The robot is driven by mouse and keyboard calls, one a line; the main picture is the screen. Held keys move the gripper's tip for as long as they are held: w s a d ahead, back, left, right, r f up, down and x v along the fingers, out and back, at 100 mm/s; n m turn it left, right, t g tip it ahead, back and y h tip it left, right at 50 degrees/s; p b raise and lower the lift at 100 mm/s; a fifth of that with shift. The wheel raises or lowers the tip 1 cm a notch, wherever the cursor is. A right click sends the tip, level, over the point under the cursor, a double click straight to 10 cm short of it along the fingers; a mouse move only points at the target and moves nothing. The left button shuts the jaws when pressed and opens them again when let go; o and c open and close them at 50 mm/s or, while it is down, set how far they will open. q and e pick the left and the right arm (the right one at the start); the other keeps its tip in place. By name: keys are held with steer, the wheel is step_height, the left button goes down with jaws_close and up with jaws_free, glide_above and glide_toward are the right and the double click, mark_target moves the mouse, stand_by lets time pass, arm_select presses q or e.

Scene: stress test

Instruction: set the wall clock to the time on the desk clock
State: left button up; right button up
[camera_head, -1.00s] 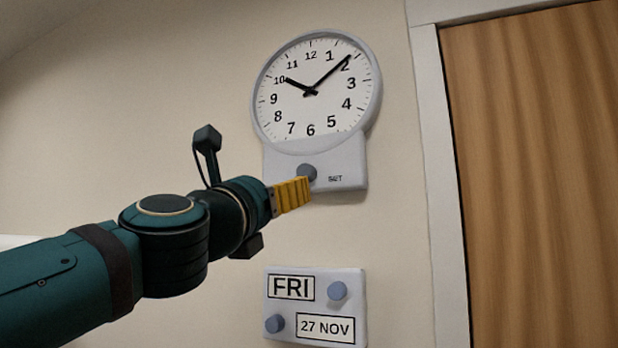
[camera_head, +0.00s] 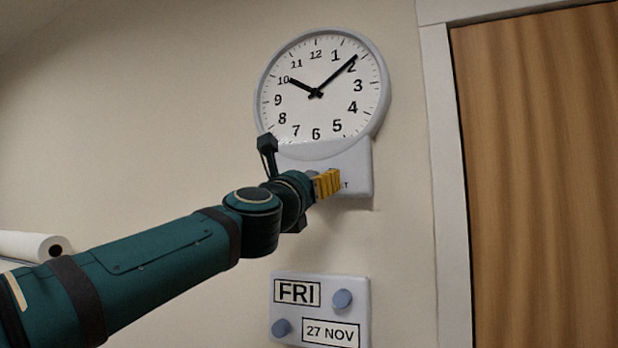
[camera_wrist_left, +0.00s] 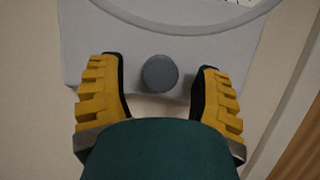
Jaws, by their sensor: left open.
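The wall clock (camera_head: 320,118) hangs at upper centre in the head view. Its short hand points near 10 and its long hand just short of 2. My left gripper (camera_head: 328,184) is in front of the clock's lower panel (camera_head: 355,160) and hides most of its knob and label. In the left wrist view the open left gripper (camera_wrist_left: 160,98) has one yellow finger on each side of the round grey knob (camera_wrist_left: 160,72). The knob is between the fingertips, with gaps on both sides. No desk clock is in view. My right gripper is not in view.
Below the clock is a wall calendar plate (camera_head: 290,316) reading FRI and 27 NOV, with two blue-grey knobs. A wooden door (camera_head: 540,180) with a white frame (camera_head: 441,180) is at right. A white roll (camera_head: 35,246) lies at the left edge.

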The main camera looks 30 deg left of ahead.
arm_select(q)
steer(key=shift+c, duration=0.2)
jaws_close()
steer(key=shift+m+h, duration=0.4)
steer(key=shift+m, duration=0.5)
steer(key=m+g+h+p, duration=0.1)
steer(key=m+g, duration=0.1)
steer(key=m, duration=0.7)
steer(key=m+g+h+p, duration=0.1)
steer(key=m+g+h, duration=0.1)
steer(key=m, duration=0.6)
steer(key=r+m+g+h+p, duration=0.1)
steer(key=m+g, duration=0.2)
steer(key=m, duration=0.6)
steer(key=shift+a+m+g, duration=0.2)
steer(key=shift+m+g, duration=0.1)
steer(key=shift+g, duration=0.1)
stand_by(0.3)
